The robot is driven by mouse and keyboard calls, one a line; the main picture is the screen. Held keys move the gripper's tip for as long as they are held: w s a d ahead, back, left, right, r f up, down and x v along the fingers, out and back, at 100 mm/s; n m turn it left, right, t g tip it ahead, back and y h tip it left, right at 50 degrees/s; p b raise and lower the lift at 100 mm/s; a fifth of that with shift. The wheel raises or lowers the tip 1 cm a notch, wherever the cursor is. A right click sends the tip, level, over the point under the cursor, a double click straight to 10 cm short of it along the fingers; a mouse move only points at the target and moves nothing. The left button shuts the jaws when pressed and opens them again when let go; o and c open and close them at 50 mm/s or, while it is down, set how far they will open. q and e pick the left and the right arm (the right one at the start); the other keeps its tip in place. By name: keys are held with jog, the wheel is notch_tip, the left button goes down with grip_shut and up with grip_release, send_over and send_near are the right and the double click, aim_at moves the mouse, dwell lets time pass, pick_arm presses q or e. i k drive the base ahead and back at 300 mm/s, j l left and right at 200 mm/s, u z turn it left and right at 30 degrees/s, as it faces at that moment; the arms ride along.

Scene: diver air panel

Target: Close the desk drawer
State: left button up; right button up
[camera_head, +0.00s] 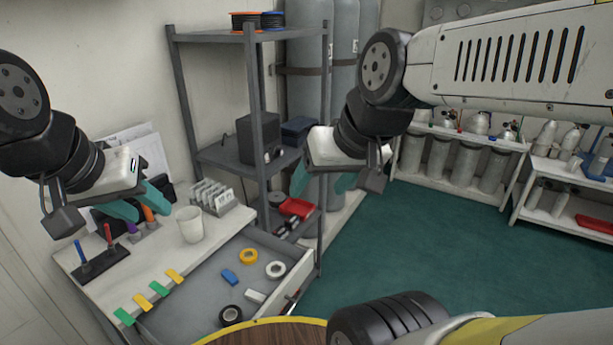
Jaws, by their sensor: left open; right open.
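The desk drawer (291,291) is pulled out from the desk (70,266). Inside it lie tape rolls, a blue block and a white block. Its front panel with a handle faces right and toward me; the near end is hidden by a round brown surface. My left gripper (142,205) is open and empty above the back of the desk, left of the drawer. My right gripper (322,184) is open and empty, above and beyond the drawer's front, in front of the shelf rack. Neither gripper appears to touch the drawer.
On the desk stand a white cup (190,224), a card rack (216,197) and a pen stand (99,263); colored tabs line its edge. A grey shelf rack (256,95) stands behind the drawer. A round wooden top (268,333) is close in front. Green floor (425,245) is clear at right.

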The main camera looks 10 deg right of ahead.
aim_at(192, 308)
jog(key=k+l, duration=0.1)
jog(key=k+j, duration=0.2)
jog(key=j, duration=0.15)
jog(key=k+j+u, duration=0.1)
jog(key=j, duration=0.25)
jog(key=k+j, duration=0.3)
jog(key=k+j+u, duration=0.05)
